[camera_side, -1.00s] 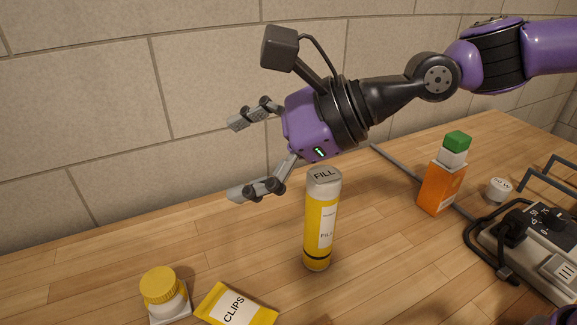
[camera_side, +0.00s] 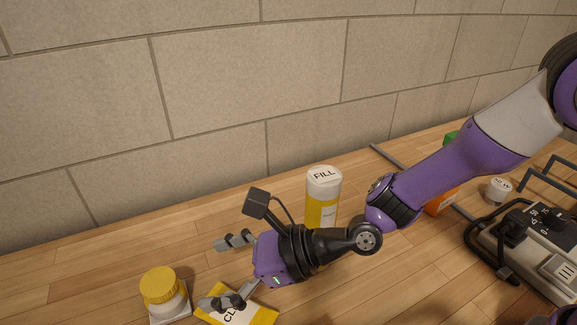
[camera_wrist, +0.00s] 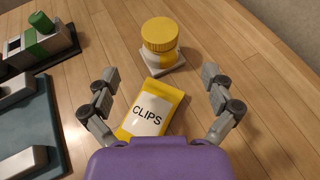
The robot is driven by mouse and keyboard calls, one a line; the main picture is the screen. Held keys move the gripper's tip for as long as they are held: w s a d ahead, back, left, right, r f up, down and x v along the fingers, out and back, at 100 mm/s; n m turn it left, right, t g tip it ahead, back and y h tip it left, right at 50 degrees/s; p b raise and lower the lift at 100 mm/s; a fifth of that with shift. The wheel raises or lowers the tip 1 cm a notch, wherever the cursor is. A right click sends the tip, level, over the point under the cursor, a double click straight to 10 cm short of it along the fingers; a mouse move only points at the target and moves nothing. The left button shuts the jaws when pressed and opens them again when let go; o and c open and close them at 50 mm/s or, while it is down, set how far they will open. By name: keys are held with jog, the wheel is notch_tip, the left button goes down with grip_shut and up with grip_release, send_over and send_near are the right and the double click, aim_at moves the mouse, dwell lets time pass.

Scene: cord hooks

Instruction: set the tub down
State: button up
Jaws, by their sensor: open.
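The tub (camera_side: 161,286), white with a ribbed yellow lid, stands upright on a small pale square pad (camera_side: 171,318) at the lower left of the side view. In the wrist view the tub (camera_wrist: 160,42) is straight ahead, beyond the fingertips, on the same pad (camera_wrist: 147,62). My gripper (camera_side: 215,273) is open and empty, its fingers spread and pointing toward the tub without touching it. In the wrist view a wide gap shows between the fingertips (camera_wrist: 160,76).
A yellow CLIPS packet (camera_wrist: 152,110) lies between my gripper and the tub, partly covered by my finger in the side view. A FILL cylinder (camera_side: 323,188) stands behind my arm. A power strip (camera_side: 545,235) with a cord is at right. The wood left of the tub is clear.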

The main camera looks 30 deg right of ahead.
aim_at(174, 282)
jog(key=shift+a+f, duration=0.1)
jog(key=x, duration=1)
jog(key=c, duration=1.3)
